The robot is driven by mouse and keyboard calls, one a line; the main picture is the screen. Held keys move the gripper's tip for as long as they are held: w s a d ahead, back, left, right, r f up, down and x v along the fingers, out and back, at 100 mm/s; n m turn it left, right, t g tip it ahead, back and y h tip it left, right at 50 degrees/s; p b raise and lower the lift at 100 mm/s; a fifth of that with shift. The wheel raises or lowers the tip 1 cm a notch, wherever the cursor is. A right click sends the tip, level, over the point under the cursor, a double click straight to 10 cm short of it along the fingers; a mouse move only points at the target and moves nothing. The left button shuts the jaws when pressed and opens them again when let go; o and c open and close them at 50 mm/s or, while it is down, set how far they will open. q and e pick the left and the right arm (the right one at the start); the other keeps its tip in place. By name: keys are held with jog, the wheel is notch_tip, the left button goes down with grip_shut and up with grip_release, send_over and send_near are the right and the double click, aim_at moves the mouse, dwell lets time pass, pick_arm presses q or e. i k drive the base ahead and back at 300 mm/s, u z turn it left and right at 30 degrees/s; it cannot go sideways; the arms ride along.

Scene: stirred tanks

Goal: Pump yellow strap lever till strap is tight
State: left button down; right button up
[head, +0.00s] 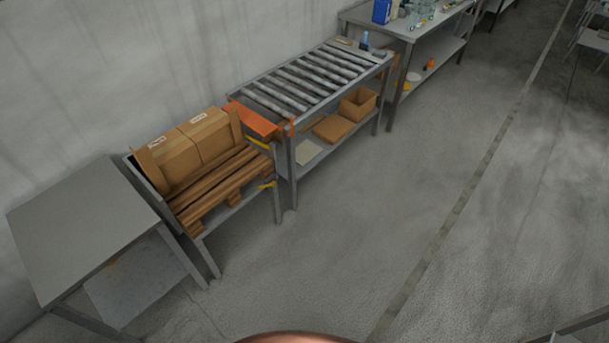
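Two small yellow pieces show at the right end of the wooden pallet (225,183): an upper yellow piece (257,143) and a lower yellow piece (267,185). They are too small to tell which is the strap lever. Two cardboard boxes (187,148) sit side by side on the pallet, which rests on a grey metal stand. I cannot make out a strap over the boxes or how tight it is. Neither of my grippers is in view.
A grey table (80,225) stands left of the stand. A roller table (305,83), with an orange piece (252,119) at its near end and cardboard on its lower shelf, stands close on the right. A workbench (418,28) is beyond. The floor (370,215) in front is clear.

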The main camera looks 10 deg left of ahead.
aim_at(265, 186)
jog(key=z, duration=0.65)
jog(key=i, duration=1.75)
jog(key=u, duration=0.9)
jog(key=i, duration=0.7)
jog(key=u, duration=0.7)
